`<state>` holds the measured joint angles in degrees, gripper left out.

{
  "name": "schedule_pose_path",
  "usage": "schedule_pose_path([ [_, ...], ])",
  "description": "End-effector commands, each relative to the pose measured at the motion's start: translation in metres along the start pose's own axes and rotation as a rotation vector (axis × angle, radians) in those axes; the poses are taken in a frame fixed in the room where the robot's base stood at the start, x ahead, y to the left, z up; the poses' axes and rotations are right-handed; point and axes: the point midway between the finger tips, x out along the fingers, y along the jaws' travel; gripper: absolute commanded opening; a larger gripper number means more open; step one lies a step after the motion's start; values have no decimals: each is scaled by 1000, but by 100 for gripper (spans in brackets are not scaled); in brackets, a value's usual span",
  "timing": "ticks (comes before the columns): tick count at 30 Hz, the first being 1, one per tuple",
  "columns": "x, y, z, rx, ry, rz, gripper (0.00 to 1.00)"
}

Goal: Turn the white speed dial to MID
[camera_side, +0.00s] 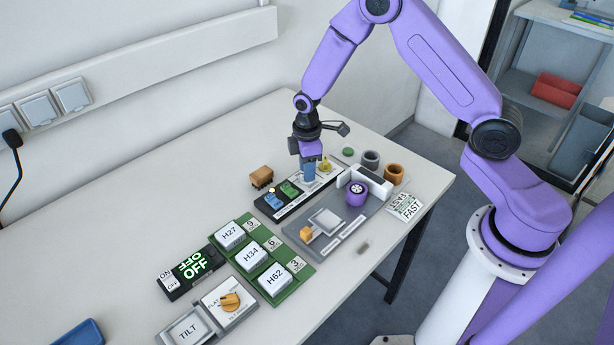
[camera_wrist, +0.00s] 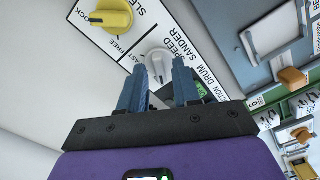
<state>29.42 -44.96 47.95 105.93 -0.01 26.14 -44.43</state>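The white speed dial (camera_wrist: 157,62) shows in the wrist view on a white panel, beside the printed words SPEED and SANDER. The word FAST is printed to its left; I cannot read which mark the dial points at. My gripper (camera_wrist: 158,76) has its two blue fingers apart, one on each side of the dial's near end. Whether they touch it is unclear. In the side view my gripper (camera_side: 309,177) points down over the black-and-white control panel (camera_side: 290,208), and its fingers hide the dial.
A yellow knob (camera_wrist: 112,16) sits beside the dial; it also shows in the side view (camera_side: 324,165). Green (camera_side: 290,189) and blue (camera_side: 273,201) switches are on the same panel. A grey machine with a purple drum (camera_side: 357,194) stands close on the right. A brown block (camera_side: 261,177) lies left.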

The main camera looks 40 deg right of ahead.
Motion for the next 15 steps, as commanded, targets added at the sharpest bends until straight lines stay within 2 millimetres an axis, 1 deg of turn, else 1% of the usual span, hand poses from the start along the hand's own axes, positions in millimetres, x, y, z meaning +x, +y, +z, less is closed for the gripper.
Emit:
schedule_pose_path([
  [15, 10, 0, 0, -1, 1, 1, 32],
])
